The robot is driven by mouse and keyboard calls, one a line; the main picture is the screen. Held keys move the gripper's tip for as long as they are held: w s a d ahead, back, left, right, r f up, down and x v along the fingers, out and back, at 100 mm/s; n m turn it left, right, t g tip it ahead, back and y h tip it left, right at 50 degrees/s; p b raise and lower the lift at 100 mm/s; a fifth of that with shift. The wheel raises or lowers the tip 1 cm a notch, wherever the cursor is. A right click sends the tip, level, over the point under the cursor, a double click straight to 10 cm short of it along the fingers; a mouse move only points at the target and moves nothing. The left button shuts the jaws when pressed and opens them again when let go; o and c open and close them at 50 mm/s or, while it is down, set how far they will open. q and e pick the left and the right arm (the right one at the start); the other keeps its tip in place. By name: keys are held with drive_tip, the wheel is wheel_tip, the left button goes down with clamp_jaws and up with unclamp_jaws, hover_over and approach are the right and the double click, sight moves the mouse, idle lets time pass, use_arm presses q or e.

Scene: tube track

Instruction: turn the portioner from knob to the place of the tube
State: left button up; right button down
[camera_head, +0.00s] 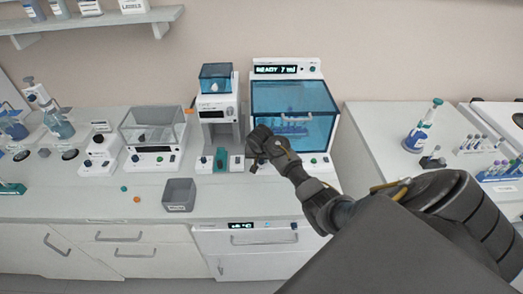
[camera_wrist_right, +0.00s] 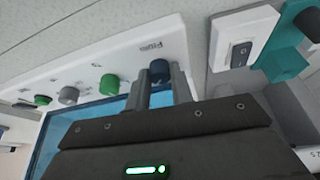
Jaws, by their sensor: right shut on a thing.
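The portioner appears to be the white cabinet (camera_head: 318,72) with a blue clear front window (camera_head: 293,98) and a lit display reading "READY" and what looks like "7 ml". A small blue rack with tubes shows behind the window. My right gripper (camera_head: 256,160) is at the left end of its front panel. In the right wrist view my gripper (camera_wrist_right: 161,78) is shut on a dark blue knob (camera_wrist_right: 159,67), with one finger on each side of it. The knob's label is only partly readable. My left gripper is not in view.
A white machine (camera_head: 230,106) with a blue hopper and teal part (camera_head: 221,160) stands close left of the gripper. A grey bin (camera_head: 179,194) sits on the counter. Green and grey knobs (camera_wrist_right: 69,95) share the panel. A side counter (camera_head: 385,158) at right holds a bottle and racks.

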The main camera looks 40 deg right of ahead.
drive_tip(key=shift+d+n, duration=0.1)
drive_tip(key=shift+n, duration=0.2)
drive_tip(key=n+y, duration=0.1)
drive_tip(key=n, duration=0.1)
drive_tip(key=n+t+y, duration=0.1)
drive_tip(key=n, duration=0.2)
drive_tip(key=shift+s+d+n, duration=0.1)
drive_tip(key=shift+d+n, duration=0.05)
drive_tip(key=shift+n, duration=0.15)
drive_tip(key=n+y, duration=0.1)
drive_tip(key=n, duration=0.3)
drive_tip(key=shift+d+y, duration=0.2)
drive_tip(key=shift+y, duration=0.2)
drive_tip(key=shift+d+n+y, duration=0.1)
drive_tip(key=shift+n+y, duration=0.3)
drive_tip(key=shift+n, duration=0.9)
drive_tip(key=c, duration=1.2)
unclamp_jaws()
